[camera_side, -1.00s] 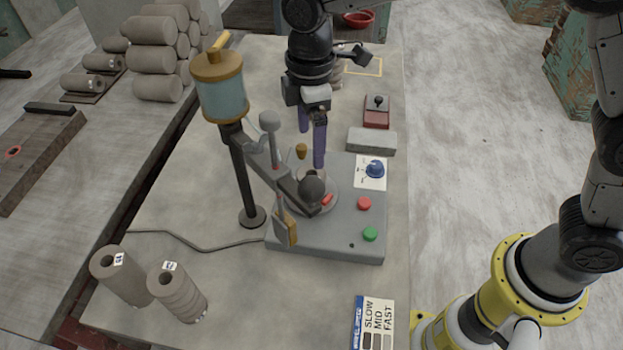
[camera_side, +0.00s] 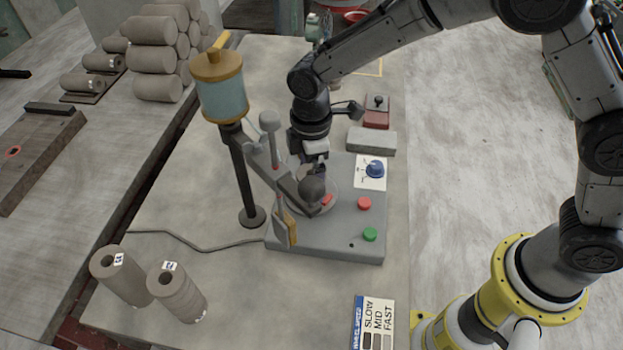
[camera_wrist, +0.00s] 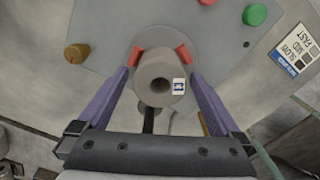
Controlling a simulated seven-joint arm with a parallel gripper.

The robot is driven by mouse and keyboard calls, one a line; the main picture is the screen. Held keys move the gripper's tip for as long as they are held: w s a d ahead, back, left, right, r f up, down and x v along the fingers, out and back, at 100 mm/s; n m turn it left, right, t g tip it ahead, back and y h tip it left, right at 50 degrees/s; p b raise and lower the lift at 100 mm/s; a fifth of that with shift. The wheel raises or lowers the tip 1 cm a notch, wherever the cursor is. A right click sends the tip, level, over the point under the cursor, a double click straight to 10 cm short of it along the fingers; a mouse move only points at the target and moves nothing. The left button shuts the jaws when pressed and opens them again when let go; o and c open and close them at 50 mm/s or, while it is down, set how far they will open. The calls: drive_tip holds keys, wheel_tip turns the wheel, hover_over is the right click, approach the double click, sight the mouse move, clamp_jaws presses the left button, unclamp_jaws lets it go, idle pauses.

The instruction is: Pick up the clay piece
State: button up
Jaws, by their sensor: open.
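The clay piece (camera_wrist: 153,68) is a grey-brown hollow cylinder with a small white label on its side. In the wrist view it stands on the round wheel head of the grey machine, between two red pads (camera_wrist: 184,53). My gripper (camera_wrist: 161,76) is open, with one purple finger on each side of the clay piece; I cannot tell whether they touch it. In the side view my gripper (camera_side: 312,168) is low over the wheel head, and the dark ball and arm of the machine hide the fingertips and the clay piece.
The grey machine (camera_side: 340,235) has a blue dial (camera_side: 375,169), red and green buttons and a post with a tank (camera_side: 222,95). Two clay cylinders (camera_side: 178,292) stand at front left. A grey block (camera_side: 371,141) lies behind the machine.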

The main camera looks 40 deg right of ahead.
drive_tip(key=shift+r, duration=0.1)
clamp_jaws()
idle(0.3)
